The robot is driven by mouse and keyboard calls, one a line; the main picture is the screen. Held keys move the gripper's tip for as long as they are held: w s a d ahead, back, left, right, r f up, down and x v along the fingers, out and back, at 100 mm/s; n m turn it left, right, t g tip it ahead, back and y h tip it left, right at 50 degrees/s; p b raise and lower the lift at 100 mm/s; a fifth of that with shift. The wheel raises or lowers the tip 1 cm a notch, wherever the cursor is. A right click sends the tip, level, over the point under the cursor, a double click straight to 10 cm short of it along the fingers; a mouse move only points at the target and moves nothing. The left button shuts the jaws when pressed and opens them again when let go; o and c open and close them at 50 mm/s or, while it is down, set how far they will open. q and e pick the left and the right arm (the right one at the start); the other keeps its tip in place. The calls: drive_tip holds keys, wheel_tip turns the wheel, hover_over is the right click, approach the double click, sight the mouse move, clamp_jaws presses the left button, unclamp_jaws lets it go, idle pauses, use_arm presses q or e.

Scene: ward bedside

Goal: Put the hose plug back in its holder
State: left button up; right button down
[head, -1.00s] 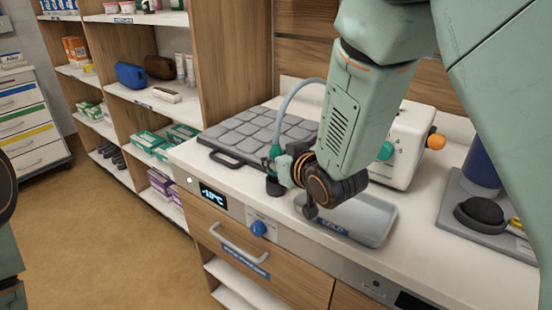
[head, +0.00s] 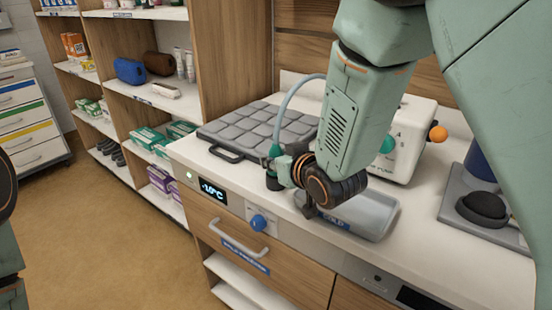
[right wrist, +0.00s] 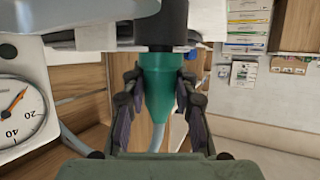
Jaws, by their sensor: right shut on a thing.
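The hose plug has a green tapered body (right wrist: 160,85), seen between the two fingers of my right gripper (right wrist: 158,108) in the right wrist view. The gripper is shut on it. In the head view the plug (head: 274,152) is upright, left of the right gripper (head: 284,172), at the counter's front edge. A pale hose (head: 285,103) rises from its top and arcs toward the white machine. A black cylinder (right wrist: 164,24) adjoins the plug's wide end; I cannot tell whether it is the plug's tip or the holder. My left gripper is out of view.
A quilted grey pad (head: 255,126) lies behind the plug. A grey tray (head: 372,215) is under and right of my right wrist. The white machine (head: 412,130) stands behind my arm. A drawer handle (head: 238,240) and blue knob (head: 258,222) stick out in front.

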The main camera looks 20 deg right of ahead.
drive_tip(key=shift+f, duration=0.25)
drive_tip(key=c, duration=1)
unclamp_jaws()
drive_tip(key=shift+o, duration=0.2)
drive_tip(key=shift+v, duration=3.75)
drive_tip(key=shift+s, duration=0.1)
